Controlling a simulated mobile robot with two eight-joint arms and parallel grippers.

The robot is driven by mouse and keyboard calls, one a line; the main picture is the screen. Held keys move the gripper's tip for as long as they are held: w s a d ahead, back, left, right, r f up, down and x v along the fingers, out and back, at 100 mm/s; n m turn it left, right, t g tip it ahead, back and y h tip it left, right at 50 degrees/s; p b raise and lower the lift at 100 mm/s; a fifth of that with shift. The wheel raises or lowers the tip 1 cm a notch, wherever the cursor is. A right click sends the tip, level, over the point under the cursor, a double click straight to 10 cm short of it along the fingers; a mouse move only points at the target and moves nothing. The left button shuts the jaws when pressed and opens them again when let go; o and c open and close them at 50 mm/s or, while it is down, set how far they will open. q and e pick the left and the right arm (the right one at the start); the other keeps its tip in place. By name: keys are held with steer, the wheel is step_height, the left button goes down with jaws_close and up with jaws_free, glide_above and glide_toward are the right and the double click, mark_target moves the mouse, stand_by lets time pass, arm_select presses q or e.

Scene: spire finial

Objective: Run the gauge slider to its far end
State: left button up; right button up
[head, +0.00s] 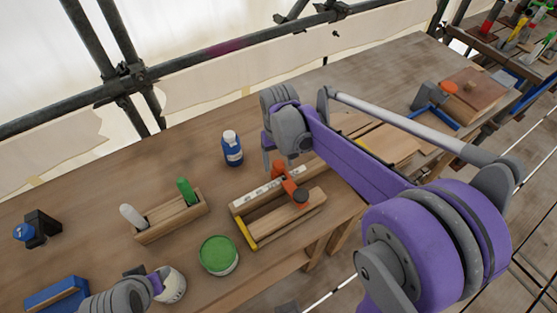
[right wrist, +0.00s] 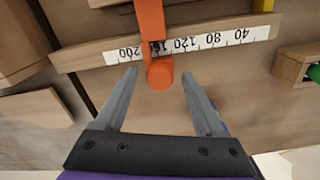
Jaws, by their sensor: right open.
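The gauge is a wooden frame with a white number scale (head: 257,194) along its back rail; in the right wrist view the scale (right wrist: 215,40) reads upside down. The orange slider (head: 291,186) crosses the rail. My left gripper (head: 146,280) is at the lower left, fingers unclear.
A green-topped can (head: 218,256) stands left of the gauge, and a white can (head: 170,285) by my left gripper. A blue bottle (head: 232,149) stands behind. A wooden rack (head: 172,218) holds green and white markers. Bare bench lies between them.

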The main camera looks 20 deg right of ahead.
steer(key=shift+c, duration=0.2)
jaws_close()
stand_by(1.1)
